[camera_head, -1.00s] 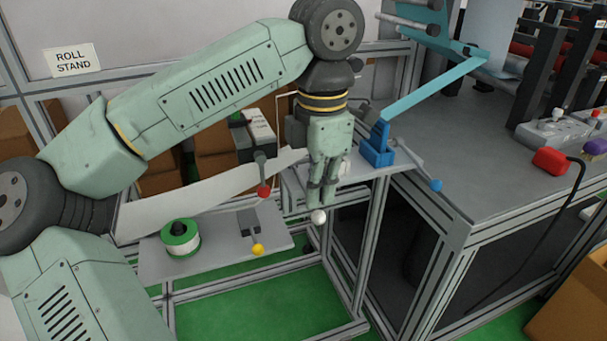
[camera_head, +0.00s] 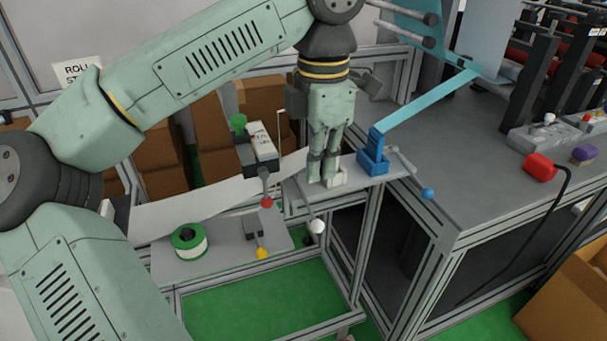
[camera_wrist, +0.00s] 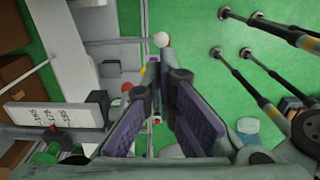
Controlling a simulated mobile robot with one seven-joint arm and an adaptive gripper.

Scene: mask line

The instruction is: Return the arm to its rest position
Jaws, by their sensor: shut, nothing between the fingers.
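My arm (camera_head: 215,55) spans the head view from the left, bent at the elbow, with its wrist pointing down. My gripper (camera_head: 326,178) hangs over the small shelf (camera_head: 385,176) between the long white strip and the grey table. Its fingers are close together, with nothing held. In the wrist view, the fingers (camera_wrist: 162,70) with purple pads point toward the white lever ball (camera_wrist: 161,40). In the head view this white ball (camera_head: 317,226) stands below the fingertips, apart from them. A small white part (camera_head: 337,177) is partly hidden behind the fingers.
A blue holder (camera_head: 373,160) stands right of my gripper, with a blue strip (camera_head: 425,100) rising from it. A red-balled lever (camera_head: 266,202) and a green-and-white roll (camera_head: 189,242) are at left. The grey table (camera_head: 455,185) lies right. Green floor (camera_head: 250,307) is open below.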

